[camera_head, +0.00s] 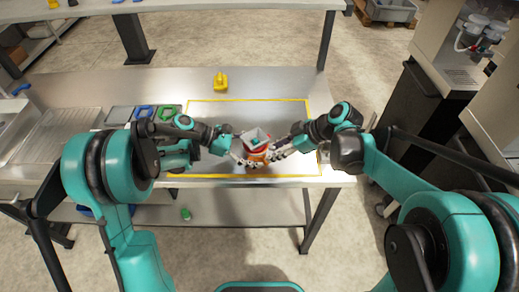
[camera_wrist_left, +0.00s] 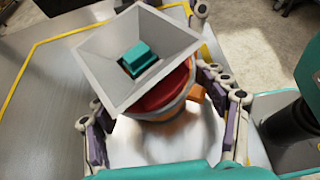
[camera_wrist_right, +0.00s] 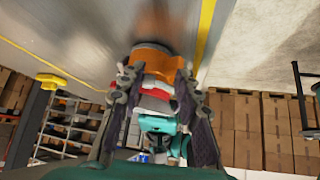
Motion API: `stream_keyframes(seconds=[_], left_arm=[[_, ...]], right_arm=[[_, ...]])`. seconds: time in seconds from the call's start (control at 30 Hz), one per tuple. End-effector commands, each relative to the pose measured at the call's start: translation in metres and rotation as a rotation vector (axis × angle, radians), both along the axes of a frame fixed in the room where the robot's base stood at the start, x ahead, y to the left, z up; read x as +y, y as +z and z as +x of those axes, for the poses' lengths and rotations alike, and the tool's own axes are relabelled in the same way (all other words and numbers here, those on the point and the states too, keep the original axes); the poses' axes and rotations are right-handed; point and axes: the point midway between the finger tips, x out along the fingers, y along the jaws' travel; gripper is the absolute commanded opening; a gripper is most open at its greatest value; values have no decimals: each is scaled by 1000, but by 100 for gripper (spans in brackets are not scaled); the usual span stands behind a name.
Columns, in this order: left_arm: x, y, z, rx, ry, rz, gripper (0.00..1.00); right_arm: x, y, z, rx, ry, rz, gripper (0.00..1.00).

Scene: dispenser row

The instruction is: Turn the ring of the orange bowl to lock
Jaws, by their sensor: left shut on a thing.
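The orange bowl (camera_head: 257,158) stands upright near the front of the yellow-outlined area, with a red ring (camera_wrist_left: 165,90) around its upper part. A grey square funnel (camera_wrist_left: 110,45) sits on top, with a teal block (camera_wrist_left: 139,59) inside it. My left gripper (camera_head: 240,156) is shut on the bowl's side from the left; its fingers flank the bowl below the funnel in the left wrist view (camera_wrist_left: 160,125). My right gripper (camera_head: 273,153) is at the bowl's right side. In the right wrist view its fingers (camera_wrist_right: 157,80) flank the red and orange parts; whether they touch is unclear.
A yellow object (camera_head: 220,82) stands behind the outlined area. Blue and green trays (camera_head: 150,112) lie to the left of it. Bare metal table (camera_head: 280,85) is clear behind the bowl. A dark machine cabinet (camera_head: 405,100) stands to the right.

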Motion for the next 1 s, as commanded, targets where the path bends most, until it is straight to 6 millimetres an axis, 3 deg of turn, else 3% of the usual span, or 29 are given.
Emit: stream_keyframes(seconds=[1.0], left_arm=[[0,-1,0,0,-1,1,53]], right_arm=[[7,0,-7,1,3,3,29]])
